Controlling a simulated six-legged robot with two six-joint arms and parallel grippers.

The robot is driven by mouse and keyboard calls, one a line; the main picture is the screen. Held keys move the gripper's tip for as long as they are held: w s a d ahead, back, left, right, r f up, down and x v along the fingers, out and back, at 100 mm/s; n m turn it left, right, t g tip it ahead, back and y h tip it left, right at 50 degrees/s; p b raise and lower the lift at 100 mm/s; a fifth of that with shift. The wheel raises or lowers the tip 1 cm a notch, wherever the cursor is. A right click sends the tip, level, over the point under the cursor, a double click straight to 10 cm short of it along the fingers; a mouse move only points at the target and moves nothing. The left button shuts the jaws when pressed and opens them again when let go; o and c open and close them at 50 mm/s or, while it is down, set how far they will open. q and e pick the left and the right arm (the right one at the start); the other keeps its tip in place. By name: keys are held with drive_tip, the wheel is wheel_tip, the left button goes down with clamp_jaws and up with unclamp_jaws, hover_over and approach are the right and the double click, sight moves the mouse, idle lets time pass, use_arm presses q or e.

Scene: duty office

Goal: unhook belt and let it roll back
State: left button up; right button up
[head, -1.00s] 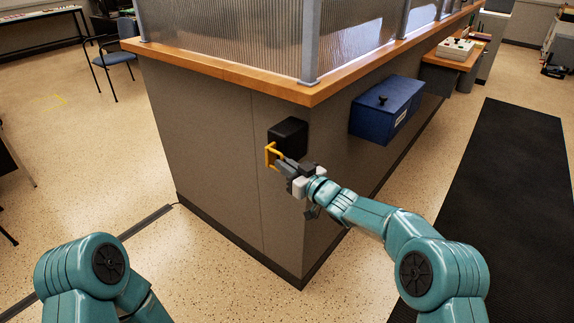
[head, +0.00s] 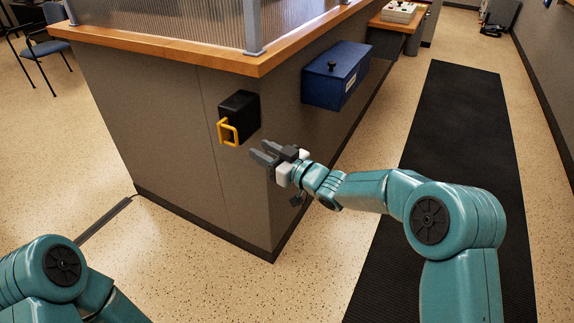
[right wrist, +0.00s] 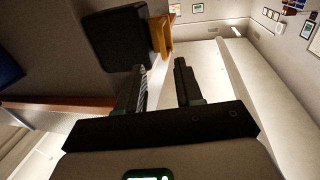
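A black belt box (head: 239,116) is mounted on the grey counter near its corner. A yellow belt end handle (head: 228,133) sits against the front of the box. No stretched belt shows between them. My right gripper (head: 258,152) is to the right of and below the handle, apart from it, with nothing between its fingers. In the right wrist view its two fingers (right wrist: 162,80) are spread, with the black box (right wrist: 115,38) and yellow handle (right wrist: 162,38) just beyond them. My left gripper is out of view; only my left arm shows at the lower left.
A blue box (head: 335,74) with a black knob is fixed to the counter's right side. A wooden ledge (head: 215,60) runs above the grey counter panels. A black floor mat (head: 450,140) lies at the right. Open floor surrounds the counter.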

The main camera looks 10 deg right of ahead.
drive_tip(key=v, duration=0.8)
drive_tip(key=s+d+f+m+g+h+p, duration=0.1)
drive_tip(key=s+f+m+g+h+p, duration=0.15)
drive_tip(key=s+f+m+p, duration=0.4)
drive_tip(key=s+d+f+m+g+h+p, duration=0.1)
drive_tip(key=s+f+g+h+p, duration=0.2)
drive_tip(key=f, duration=0.6)
drive_tip(key=s+f+m+g+h, duration=0.1)
drive_tip(key=s+f+g, duration=0.2)
drive_tip(key=s, duration=0.9)
drive_tip(key=s+d+f+m+g+h, duration=0.1)
drive_tip(key=s+f+g, duration=0.3)
drive_tip(key=s, duration=0.8)
wheel_tip(320, 180, down, 2)
drive_tip(key=shift+s+f+m+h, duration=0.15)
drive_tip(key=shift+m+h, duration=0.2)
drive_tip(key=shift+m, duration=0.2)
drive_tip(key=shift+d, duration=0.15)
